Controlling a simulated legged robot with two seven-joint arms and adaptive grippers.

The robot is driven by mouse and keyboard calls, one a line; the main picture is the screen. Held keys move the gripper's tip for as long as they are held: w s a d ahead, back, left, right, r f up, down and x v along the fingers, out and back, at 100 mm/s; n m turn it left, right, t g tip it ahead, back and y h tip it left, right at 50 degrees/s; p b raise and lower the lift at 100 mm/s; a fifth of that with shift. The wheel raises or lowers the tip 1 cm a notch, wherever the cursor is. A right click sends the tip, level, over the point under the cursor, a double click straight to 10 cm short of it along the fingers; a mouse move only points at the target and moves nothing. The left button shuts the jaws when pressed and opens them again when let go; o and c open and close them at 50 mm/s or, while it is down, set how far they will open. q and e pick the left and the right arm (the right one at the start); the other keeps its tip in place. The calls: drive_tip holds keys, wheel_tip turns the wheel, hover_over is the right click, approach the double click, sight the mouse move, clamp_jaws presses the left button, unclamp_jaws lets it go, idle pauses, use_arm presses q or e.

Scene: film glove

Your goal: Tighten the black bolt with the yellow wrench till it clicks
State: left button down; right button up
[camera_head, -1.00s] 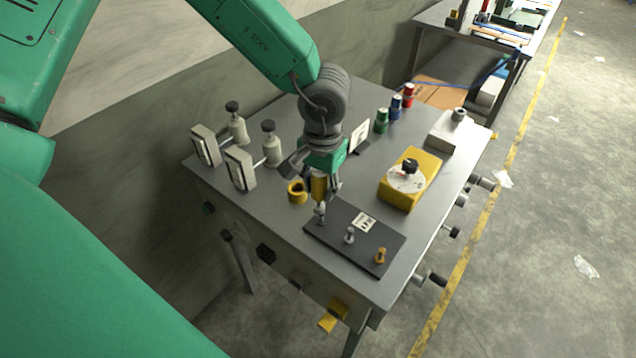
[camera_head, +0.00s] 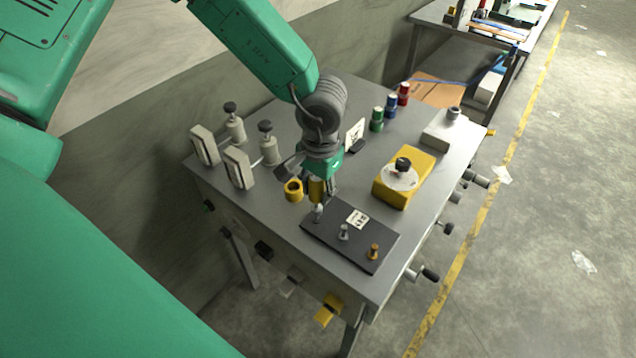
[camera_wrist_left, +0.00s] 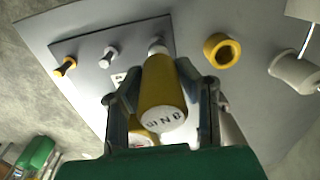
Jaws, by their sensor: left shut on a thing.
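My left gripper (camera_head: 317,192) is shut on the yellow wrench (camera_wrist_left: 163,88), a thick yellow cylinder with a lettered white end cap. In the head view the wrench (camera_head: 316,188) stands roughly upright over the left end of a dark plate (camera_head: 325,242). A pale metal bolt or tip (camera_head: 318,211) shows just below it; the wrist view shows it at the wrench's far end (camera_wrist_left: 157,46). I cannot tell whether it is the black bolt or how they are seated. A silver bolt (camera_head: 343,232) and a gold bolt (camera_head: 374,251) stand farther along the plate. My right gripper is not in view.
A yellow ring (camera_head: 293,189) is close left of the wrench. A yellow box with a dial (camera_head: 412,174), coloured cylinders (camera_head: 391,106) and a grey block (camera_head: 445,130) stand right and behind. Grey-white fixtures (camera_head: 238,165) stand left. Knobs stick out from the table's right edge.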

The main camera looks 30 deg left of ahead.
sight(317, 178)
use_arm(q)
drive_tip(key=shift+s+d+r+m, duration=0.15)
drive_tip(key=shift+d+m, duration=0.15)
drive_tip(key=shift+m, duration=0.5)
drive_tip(key=m, duration=0.3)
drive_tip(key=shift+a, duration=0.2)
drive_tip(key=shift+w+d+r, duration=0.1)
drive_tip(key=shift+w+r, duration=0.1)
drive_tip(key=shift+r, duration=0.35)
drive_tip(key=shift+s+r, duration=0.4)
drive_tip(key=shift+r, duration=0.25)
drive_tip(key=shift+w, duration=0.15)
drive_tip(key=shift+w, duration=0.1)
drive_tip(key=shift+r, duration=1.95)
